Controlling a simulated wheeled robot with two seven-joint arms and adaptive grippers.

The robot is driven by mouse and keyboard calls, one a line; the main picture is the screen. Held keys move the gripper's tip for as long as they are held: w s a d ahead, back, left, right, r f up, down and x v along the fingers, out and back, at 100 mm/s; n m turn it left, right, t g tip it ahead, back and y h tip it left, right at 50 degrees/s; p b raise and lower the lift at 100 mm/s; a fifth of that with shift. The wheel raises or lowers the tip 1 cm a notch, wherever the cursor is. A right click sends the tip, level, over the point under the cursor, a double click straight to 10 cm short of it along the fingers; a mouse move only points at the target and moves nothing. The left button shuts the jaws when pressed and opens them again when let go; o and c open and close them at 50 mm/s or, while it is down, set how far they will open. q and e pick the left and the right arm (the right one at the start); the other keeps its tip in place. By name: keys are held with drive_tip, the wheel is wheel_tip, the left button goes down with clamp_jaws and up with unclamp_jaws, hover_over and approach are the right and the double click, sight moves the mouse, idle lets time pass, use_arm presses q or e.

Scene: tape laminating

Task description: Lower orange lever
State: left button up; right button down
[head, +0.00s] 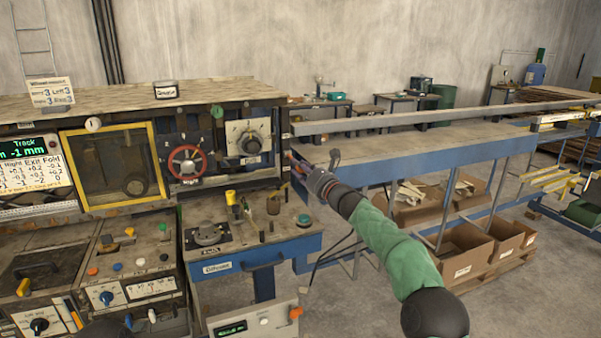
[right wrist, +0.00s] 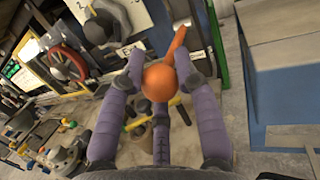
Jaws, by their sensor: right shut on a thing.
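The orange lever shows in the right wrist view as an orange ball knob (right wrist: 158,83) with a short orange bar above it, slanting up to the right. My right gripper (right wrist: 160,72) is shut on the orange lever, its purple-grey fingers around the ball knob. In the head view my right gripper (head: 296,168) is at the right end of the machine's front panel, to the right of the red handwheel. There the gripper mostly hides the lever.
The red handwheel (head: 185,162) and a dial panel (head: 249,137) are left of my right gripper. A blue control desk (head: 255,262) with knobs stands below it. A blue conveyor table (head: 430,155) extends right, with cardboard boxes (head: 468,252) underneath.

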drive_tip(key=shift+w+f+b, duration=0.15)
drive_tip(key=shift+f+b, duration=0.55)
drive_tip(key=shift+f, duration=0.4)
drive_tip(key=shift+w+f+b, duration=0.1)
drive_tip(key=shift+f+b, duration=0.2)
drive_tip(key=shift+f, duration=0.2)
drive_tip(key=shift+a+f, duration=0.1)
drive_tip(key=shift+f, duration=0.05)
drive_tip(key=c, duration=0.9)
unclamp_jaws()
